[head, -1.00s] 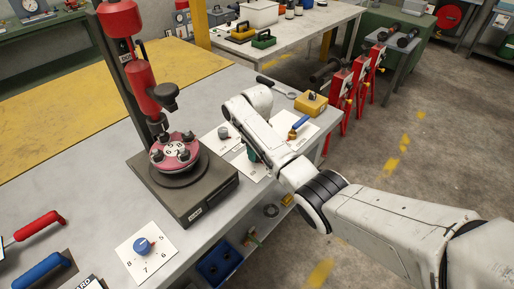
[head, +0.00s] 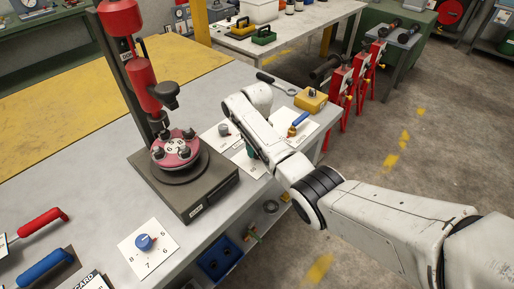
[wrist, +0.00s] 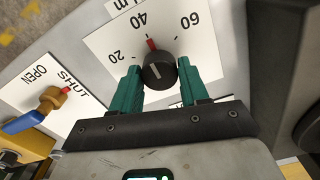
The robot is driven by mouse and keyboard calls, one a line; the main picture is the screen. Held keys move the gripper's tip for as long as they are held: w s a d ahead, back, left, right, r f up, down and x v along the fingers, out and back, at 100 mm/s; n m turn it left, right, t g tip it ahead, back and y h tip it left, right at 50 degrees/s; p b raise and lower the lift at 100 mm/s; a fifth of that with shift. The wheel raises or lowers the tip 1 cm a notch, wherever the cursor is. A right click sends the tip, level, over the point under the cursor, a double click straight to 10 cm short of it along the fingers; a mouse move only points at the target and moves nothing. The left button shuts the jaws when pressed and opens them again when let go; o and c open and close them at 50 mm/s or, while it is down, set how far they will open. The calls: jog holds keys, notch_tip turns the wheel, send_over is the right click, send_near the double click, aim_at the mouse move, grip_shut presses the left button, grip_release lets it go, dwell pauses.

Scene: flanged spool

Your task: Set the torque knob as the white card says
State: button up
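In the wrist view a black knob (wrist: 159,71) with a pale line on its top stands on a white dial plate (wrist: 104,45) marked 20, 40 and 60. A red mark at the knob's edge is near 40. The teal fingers of my gripper (wrist: 160,77) are apart, one on each side of the knob, with little space to it; contact is not clear. In the head view my gripper (head: 251,154) is low over the plates, and my arm hides this knob. A white card (head: 94,284) is cut off at the bottom edge; its reading is not legible.
An OPEN/SHUT valve with a blue handle (wrist: 25,122) is beside the dial, and a yellow box (head: 311,101) is behind it. A blue knob (head: 144,242) on a numbered plate and a red-topped press (head: 176,148) are to the left. Bare bench lies behind the press.

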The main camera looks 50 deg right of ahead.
jog(key=o, duration=0.4)
jog(key=shift+r, duration=0.1)
notch_tip(320, 180, up, 11)
jog(key=shift+f+b, duration=0.2)
jog(key=shift+b, duration=0.3)
dwell(0.4)
